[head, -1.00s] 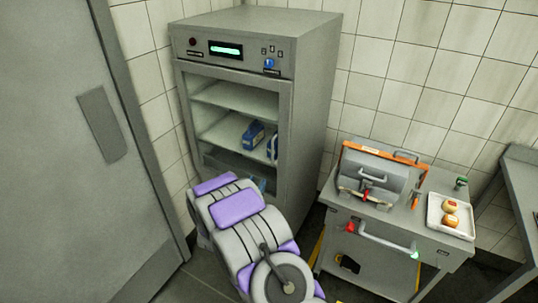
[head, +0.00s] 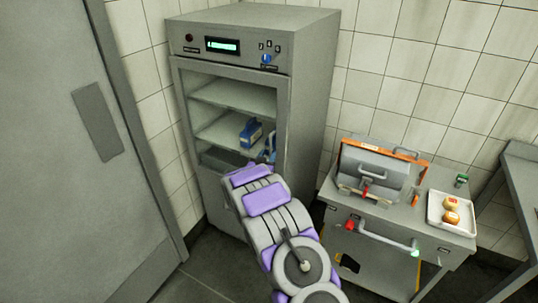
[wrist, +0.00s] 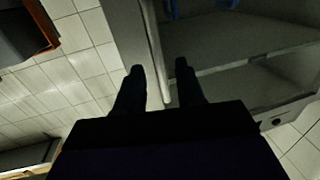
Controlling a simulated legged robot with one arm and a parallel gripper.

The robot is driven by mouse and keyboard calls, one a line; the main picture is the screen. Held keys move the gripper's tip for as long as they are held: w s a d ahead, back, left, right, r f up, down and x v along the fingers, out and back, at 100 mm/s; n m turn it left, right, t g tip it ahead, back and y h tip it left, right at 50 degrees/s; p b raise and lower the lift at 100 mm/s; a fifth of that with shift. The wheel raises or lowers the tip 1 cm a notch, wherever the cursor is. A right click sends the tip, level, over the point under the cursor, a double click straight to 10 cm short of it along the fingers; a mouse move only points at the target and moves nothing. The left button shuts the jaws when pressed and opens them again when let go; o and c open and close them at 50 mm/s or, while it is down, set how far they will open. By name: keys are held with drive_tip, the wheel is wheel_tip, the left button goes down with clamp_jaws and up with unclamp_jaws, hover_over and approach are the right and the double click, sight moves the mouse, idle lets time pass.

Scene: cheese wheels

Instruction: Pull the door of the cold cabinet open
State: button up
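The grey cold cabinet (head: 309,95) stands upright against the tiled wall in the head view. Its front door (head: 225,76) looks closed, with shelves and blue packs showing through it. My arm covers the lower part of the front, and my gripper itself is hidden in the head view. In the wrist view my gripper (wrist: 160,82) has its two dark fingers apart. A pale, narrow bar (wrist: 157,65), perhaps the door handle, lies between the fingers along the cabinet's edge. I cannot tell whether the fingers touch it.
A grey cart (head: 330,207) stands right of the cabinet, with an orange-edged metal device (head: 385,176) and a white tray (head: 434,208) of small round items on top. A large grey door (head: 60,190) is on the left. Some floor (head: 195,275) is clear at the front.

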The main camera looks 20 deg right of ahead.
drive_tip(key=shift+x, duration=1.3)
drive_tip(key=shift+c, duration=0.4)
clamp_jaws()
